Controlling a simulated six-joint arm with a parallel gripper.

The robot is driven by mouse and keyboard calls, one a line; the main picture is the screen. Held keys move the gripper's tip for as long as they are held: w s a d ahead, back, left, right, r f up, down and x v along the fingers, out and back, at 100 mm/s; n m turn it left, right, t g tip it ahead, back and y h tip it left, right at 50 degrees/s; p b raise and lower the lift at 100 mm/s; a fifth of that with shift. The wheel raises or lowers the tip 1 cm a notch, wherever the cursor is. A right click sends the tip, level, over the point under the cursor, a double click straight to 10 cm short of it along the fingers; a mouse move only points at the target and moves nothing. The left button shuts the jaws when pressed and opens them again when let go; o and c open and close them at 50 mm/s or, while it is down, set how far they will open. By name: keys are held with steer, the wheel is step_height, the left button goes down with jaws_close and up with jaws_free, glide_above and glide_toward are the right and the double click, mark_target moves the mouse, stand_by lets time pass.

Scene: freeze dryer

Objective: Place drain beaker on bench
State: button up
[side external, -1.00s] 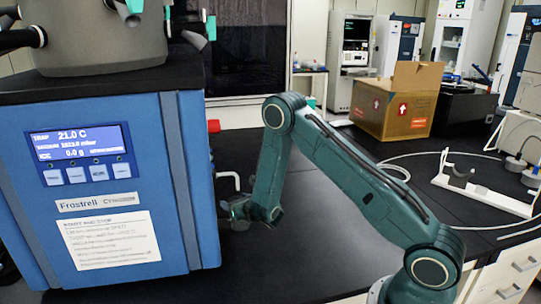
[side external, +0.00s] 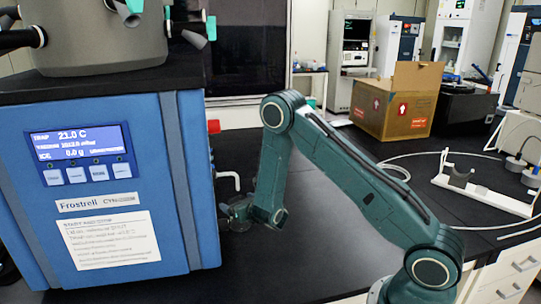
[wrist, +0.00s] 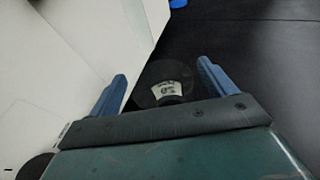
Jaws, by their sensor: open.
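The drain beaker (wrist: 167,88) shows in the wrist view as a dark, see-through round vessel with a pale marked patch. It appears between the two blue fingers of my open gripper (wrist: 162,70), with visible gaps on both sides. In the side view my gripper (side external: 238,208) is low beside the right wall of the blue freeze dryer (side external: 180,180), just below a white drain pipe (side external: 231,177). The beaker is hard to separate from the gripper there. The black bench (side external: 290,255) lies under them; whether the beaker rests on it is hard to tell.
The freeze dryer's wall stands close to the left of my gripper. A red knob (side external: 213,126) sits above the pipe. A cardboard box (side external: 400,100) and a white stand (side external: 485,190) with tubing are farther right. Dark bench around my arm is clear.

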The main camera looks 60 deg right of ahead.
steer(key=shift+v, duration=2.6)
steer(key=shift+s, duration=0.1)
steer(key=shift+r, duration=0.15)
steer(key=s+d+r+m+g+h, duration=0.1)
steer(key=s+r+m+g, duration=0.25)
steer(key=r+m, duration=0.5)
steer(key=s+d+r+m+g+h, duration=0.2)
steer(key=s+r+m, duration=0.35)
steer(key=m, duration=0.55)
steer(key=s+a+r+m+g+y, duration=0.1)
steer(key=s+a+r+m+y, duration=0.3)
steer(key=s+a+m, duration=0.2)
steer(key=s+a+r+m+g+y, duration=0.1)
steer(key=s+a+r+m+y, duration=0.3)
steer(key=s+a, duration=0.5)
steer(key=s+r+m, duration=0.1)
steer(key=s+m, duration=0.1)
steer(key=s, duration=0.4)
steer(key=shift+a+y, duration=0.35)
steer(key=shift+y, duration=0.05)
